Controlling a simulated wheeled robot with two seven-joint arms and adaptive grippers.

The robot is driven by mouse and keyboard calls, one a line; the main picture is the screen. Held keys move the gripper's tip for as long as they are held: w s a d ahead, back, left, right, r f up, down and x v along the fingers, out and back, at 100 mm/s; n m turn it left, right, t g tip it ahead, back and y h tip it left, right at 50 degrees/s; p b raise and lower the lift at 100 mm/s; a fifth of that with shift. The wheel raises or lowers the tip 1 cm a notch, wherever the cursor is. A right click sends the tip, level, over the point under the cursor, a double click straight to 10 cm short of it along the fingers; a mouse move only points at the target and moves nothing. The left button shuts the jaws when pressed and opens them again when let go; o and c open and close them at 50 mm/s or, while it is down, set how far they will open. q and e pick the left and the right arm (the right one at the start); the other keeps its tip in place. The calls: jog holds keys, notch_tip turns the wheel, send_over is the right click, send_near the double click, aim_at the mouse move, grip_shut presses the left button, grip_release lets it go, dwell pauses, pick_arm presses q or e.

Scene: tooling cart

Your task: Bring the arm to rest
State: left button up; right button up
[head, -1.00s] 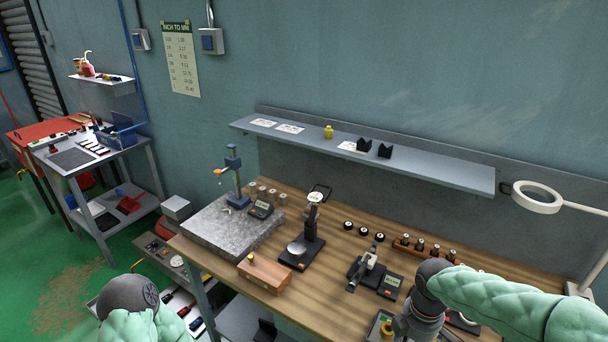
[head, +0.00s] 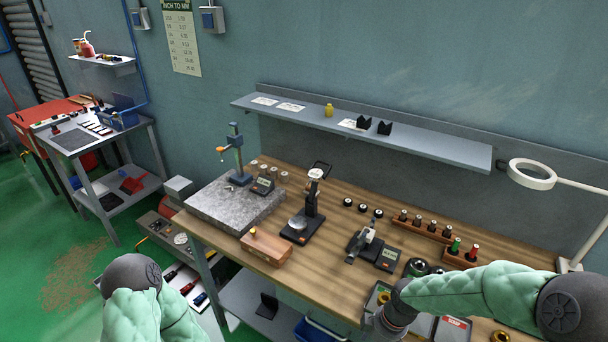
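My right arm comes in from the right edge, and its green padded forearm (head: 455,292) reaches over the front right of the wooden bench. The dark end of that arm, toward my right gripper (head: 388,322), is at the bottom edge above the bench front. Its fingers are cut off or hidden, so I cannot see whether they hold anything. My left arm shows at the lower left as a dark joint and green padding (head: 135,308). My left gripper is out of the picture.
The bench (head: 330,270) carries a granite plate (head: 215,208), a dial gauge stand (head: 302,228), a wooden block (head: 266,246) and a micrometer stand (head: 362,240). A tray with parts (head: 440,328) lies near my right arm. A magnifier lamp (head: 532,174) stands at right.

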jog(key=s+a+f+m, duration=0.2)
jog(key=s+f+m, duration=0.1)
jog(key=f, duration=0.3)
jog(key=s+a+f+m+y, duration=0.1)
jog(key=s+a+f+m, duration=0.2)
jog(key=f, duration=0.4)
jog(key=s+a+f+m, duration=0.3)
jog(key=s+f+m, duration=0.2)
jog(key=f+m, duration=0.1)
jog(key=shift+f+m+y, duration=0.2)
jog(key=shift+m+y, duration=0.1)
jog(key=shift+y, duration=0.1)
